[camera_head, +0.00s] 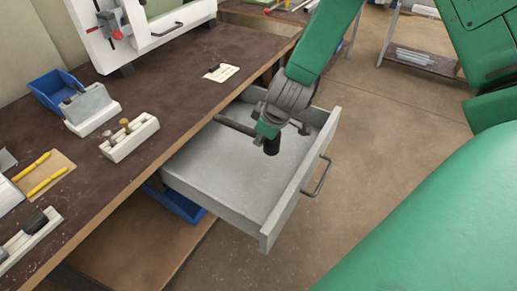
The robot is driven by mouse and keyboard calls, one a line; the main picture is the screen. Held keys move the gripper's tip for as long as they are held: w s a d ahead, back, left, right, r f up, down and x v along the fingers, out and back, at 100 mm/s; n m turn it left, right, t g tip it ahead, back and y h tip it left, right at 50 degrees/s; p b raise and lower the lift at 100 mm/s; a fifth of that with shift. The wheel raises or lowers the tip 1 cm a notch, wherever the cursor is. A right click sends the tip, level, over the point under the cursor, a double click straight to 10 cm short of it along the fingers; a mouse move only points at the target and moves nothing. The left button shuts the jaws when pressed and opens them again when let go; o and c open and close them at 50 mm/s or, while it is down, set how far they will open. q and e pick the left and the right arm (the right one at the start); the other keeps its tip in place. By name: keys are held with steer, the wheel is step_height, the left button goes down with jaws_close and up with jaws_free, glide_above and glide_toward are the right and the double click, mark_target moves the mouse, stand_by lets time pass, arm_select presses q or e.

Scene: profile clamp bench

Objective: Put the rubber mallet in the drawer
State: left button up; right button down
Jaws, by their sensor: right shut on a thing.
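The drawer (222,187) is pulled out from under the bench, grey and open at the top, with a dark bar handle on its front. My right gripper (268,131) reaches down from the top into the space over the drawer. It is shut on the rubber mallet (272,147), whose black end shows just below the fingers. A dark bar to the left of the gripper looks like its handle. I cannot tell whether the mallet touches the drawer floor. My left gripper is not in view.
The brown bench (190,95) runs along the left. It carries a white frame (150,40), a blue bin (52,92), a white block with brass pieces (128,138) and yellow pens (45,180). A blue bin (178,205) sits below the drawer. Floor right of the drawer is clear.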

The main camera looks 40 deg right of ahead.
steer(key=b, duration=0.2)
glide_toward(258, 155)
steer(key=a+f, duration=0.2)
steer(key=f, duration=0.1)
steer(key=a+f, duration=0.1)
steer(key=shift+a+f, duration=0.1)
steer(key=shift+f, duration=0.25)
steer(key=w+d, duration=0.3)
steer(key=shift+d+f, duration=0.2)
steer(key=shift+f, duration=0.55)
steer(key=shift+r, duration=0.1)
steer(key=shift+a, duration=0.2)
steer(key=c, duration=1.6)
jaws_free()
steer(key=shift+s, duration=0.1)
steer(key=shift+o, duration=0.2)
steer(key=shift+d, duration=0.1)
